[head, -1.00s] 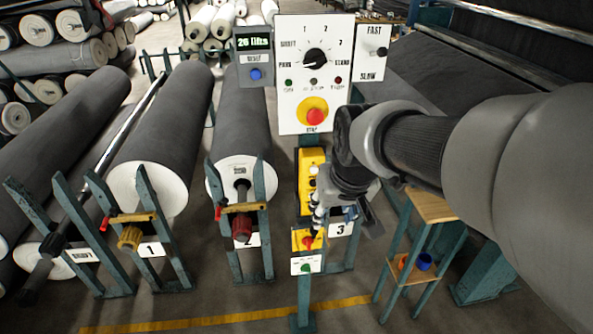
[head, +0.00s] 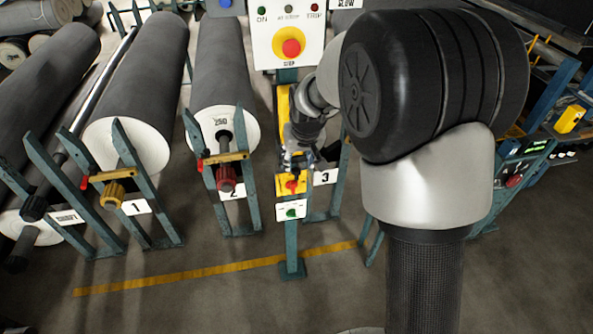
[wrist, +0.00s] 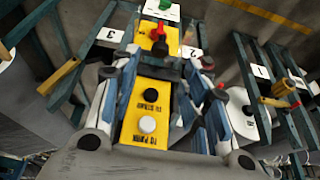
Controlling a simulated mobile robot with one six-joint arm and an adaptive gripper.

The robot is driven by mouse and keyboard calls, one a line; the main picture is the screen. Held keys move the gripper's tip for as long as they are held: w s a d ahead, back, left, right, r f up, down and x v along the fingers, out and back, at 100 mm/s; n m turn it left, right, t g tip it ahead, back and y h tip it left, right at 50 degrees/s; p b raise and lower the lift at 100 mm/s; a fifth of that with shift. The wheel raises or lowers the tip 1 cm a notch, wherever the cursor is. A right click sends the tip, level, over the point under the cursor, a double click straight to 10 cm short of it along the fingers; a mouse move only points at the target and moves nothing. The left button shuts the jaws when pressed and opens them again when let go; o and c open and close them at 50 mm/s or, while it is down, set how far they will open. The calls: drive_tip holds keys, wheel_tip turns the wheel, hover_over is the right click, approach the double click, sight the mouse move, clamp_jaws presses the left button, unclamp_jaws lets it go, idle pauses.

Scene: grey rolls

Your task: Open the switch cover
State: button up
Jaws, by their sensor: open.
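A small yellow switch box (head: 284,186) with a red part (head: 292,186) on its face sits low on a teal post. It also shows in the wrist view (wrist: 150,38), where the red part (wrist: 158,31) stands out with a black piece below it. I cannot tell which part is the cover or whether it is shut. My gripper (head: 292,165) is just above this box in the head view. In the wrist view my gripper (wrist: 165,65) is open and empty, its fingers either side of a longer yellow panel (wrist: 158,92) with a black and a white button.
A white plate with a green button (head: 291,210) is below the switch box. Above is a white panel with a red stop button (head: 291,47). Grey rolls (head: 140,95) on teal stands fill the left. Bare floor with a yellow line (head: 210,271) lies in front.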

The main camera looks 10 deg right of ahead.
sight(296, 170)
drive_tip(key=b+x, duration=0.1)
drive_tip(key=x, duration=0.6)
drive_tip(key=shift+w+f+b, duration=0.1)
drive_tip(key=shift+f+b, duration=0.15)
drive_tip(key=shift+b, duration=0.15)
drive_tip(key=shift+c, duration=0.3)
clamp_jaws()
